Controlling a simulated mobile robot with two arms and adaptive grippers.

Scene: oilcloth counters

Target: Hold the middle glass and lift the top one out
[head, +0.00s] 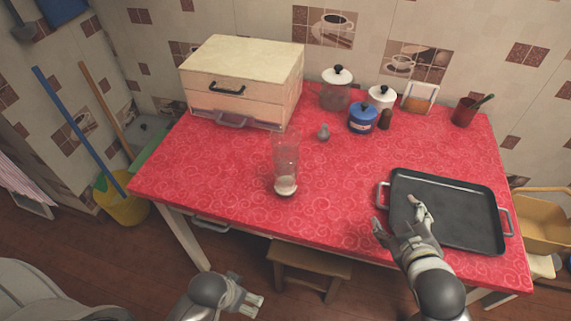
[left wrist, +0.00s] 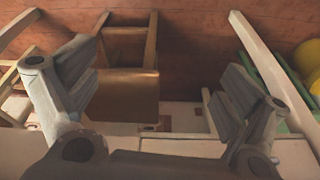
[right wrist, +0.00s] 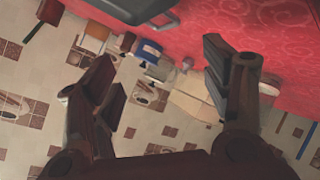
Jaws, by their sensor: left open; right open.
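A tall stack of clear nested glasses (head: 286,160) stands upright on the red cloth, near the front edge left of the middle. Its base looks whitish; I cannot make out the single glasses clearly. My right gripper (head: 400,220) is open and empty, over the left part of the black tray, to the right of the stack and apart from it. In the right wrist view its fingers (right wrist: 165,90) are spread with nothing between them. My left gripper (head: 250,300) is open and empty, below and in front of the table edge. The left wrist view shows its spread fingers (left wrist: 160,85).
The black tray (head: 450,215) with handles fills the right front. A drawer box (head: 245,85) stands at the back left, a small grey item (head: 323,132) behind the stack. A blue pot (head: 362,119), jars and a red cup (head: 464,112) stand at the back. A stool (head: 308,265) is below.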

